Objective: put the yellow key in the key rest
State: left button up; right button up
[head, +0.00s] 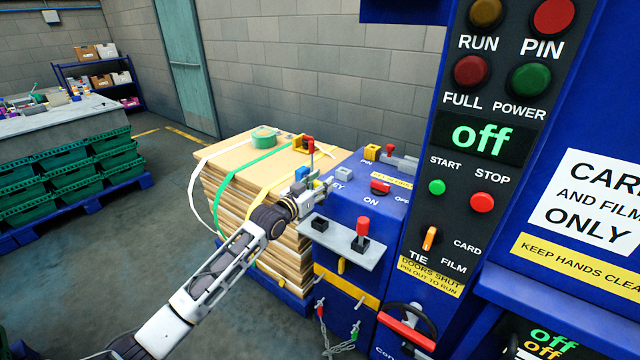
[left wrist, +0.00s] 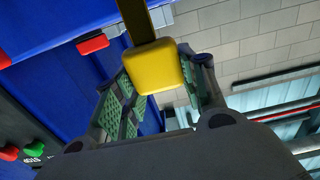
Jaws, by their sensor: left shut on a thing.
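My left gripper (head: 322,184) is shut on the yellow key (left wrist: 155,66), beside the left edge of the blue control box. In the left wrist view the key's yellow block sits between the green-padded fingers, and a darker shaft runs up out of the frame. In the head view the fingers hide most of the key. A small grey block (head: 343,174) stands on the box just right of the gripper, by a partly covered label ending in "EY". I cannot tell for sure whether this block is the key rest. My right gripper is out of view.
A red switch (head: 380,187) and a yellow block (head: 372,152) marked PIN are on the box. Strapped cardboard (head: 235,195) is stacked behind my left arm. The tall panel (head: 480,150) reads "off".

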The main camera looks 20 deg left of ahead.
aim_at(320, 205)
pick_arm(q)
jog(key=shift+f+b, duration=0.55)
jog(key=shift+f, duration=0.25)
jog(key=shift+f+b, duration=0.5)
jog(key=shift+f, duration=0.5)
jog(key=shift+f+b, duration=0.45)
jog(key=shift+f, duration=0.65)
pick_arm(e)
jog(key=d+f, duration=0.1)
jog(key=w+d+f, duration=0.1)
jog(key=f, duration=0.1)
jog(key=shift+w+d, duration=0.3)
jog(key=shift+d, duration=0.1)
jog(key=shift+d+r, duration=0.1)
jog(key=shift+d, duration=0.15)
